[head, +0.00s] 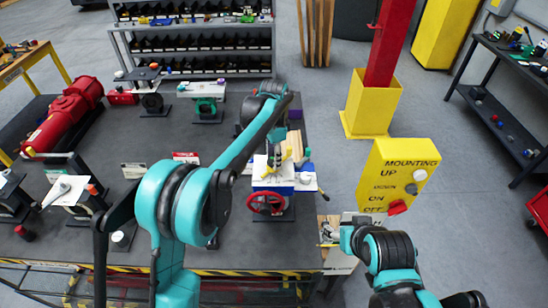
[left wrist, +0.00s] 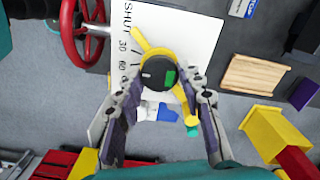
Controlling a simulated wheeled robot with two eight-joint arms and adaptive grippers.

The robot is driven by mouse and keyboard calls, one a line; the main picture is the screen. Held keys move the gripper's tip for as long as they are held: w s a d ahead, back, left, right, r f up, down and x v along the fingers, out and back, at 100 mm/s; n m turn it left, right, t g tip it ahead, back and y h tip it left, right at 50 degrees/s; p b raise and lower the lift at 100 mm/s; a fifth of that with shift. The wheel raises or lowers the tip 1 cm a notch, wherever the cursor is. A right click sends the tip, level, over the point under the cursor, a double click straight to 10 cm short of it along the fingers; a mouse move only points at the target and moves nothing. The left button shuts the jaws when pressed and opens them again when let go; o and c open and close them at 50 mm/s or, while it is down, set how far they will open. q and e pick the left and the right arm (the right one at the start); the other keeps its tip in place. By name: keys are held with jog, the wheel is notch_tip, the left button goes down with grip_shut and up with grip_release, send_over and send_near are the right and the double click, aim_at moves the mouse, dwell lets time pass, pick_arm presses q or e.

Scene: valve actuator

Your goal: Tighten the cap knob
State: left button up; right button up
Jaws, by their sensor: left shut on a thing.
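The cap knob (left wrist: 157,75), dark and round with a green patch, sits at the centre of a yellow pointer (left wrist: 150,45) on a white dial plate (left wrist: 195,35) marked SHUT, 30, 60. My left gripper (left wrist: 160,88) is shut on the cap knob, one finger on each side. In the head view my left gripper (head: 277,150) reaches down over the valve actuator (head: 274,183), hiding most of the knob. A red handwheel (head: 266,203) is on the actuator's front. My right gripper (head: 345,236) is by the table's right edge; its fingers are unclear.
A yellow post (head: 374,103) and a yellow control box (head: 400,172) stand right of the table. Other valves and a red motor (head: 75,110) occupy the table (head: 190,252) at left. A shelf rack (head: 200,45) stands behind. Bare tabletop shows at the front.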

pick_arm(q)
jog(key=shift+r, duration=0.1)
jog(key=o, duration=1.2)
jog(key=shift+c, duration=0.2)
notch_tip(320, 180, up, 12)
jog(key=shift+a, duration=0.15)
jog(key=s+a+f+n+t+b, duration=0.4)
jog(key=s+a+f+n+b, duration=0.3)
jog(key=s+a+f+b, duration=0.45)
jog(key=s+a+f+n+t+b, duration=0.1)
jog(key=s+a+f+n+b, duration=0.2)
jog(key=s+f, duration=0.5)
jog(key=s+a+f+n+t+b, duration=0.2)
jog(key=s+f+b, duration=0.4)
jog(key=s+f, duration=0.3)
jog(key=shift+a+f+n, duration=0.55)
jog(key=shift+a+n, duration=0.05)
jog(key=shift+n, duration=0.2)
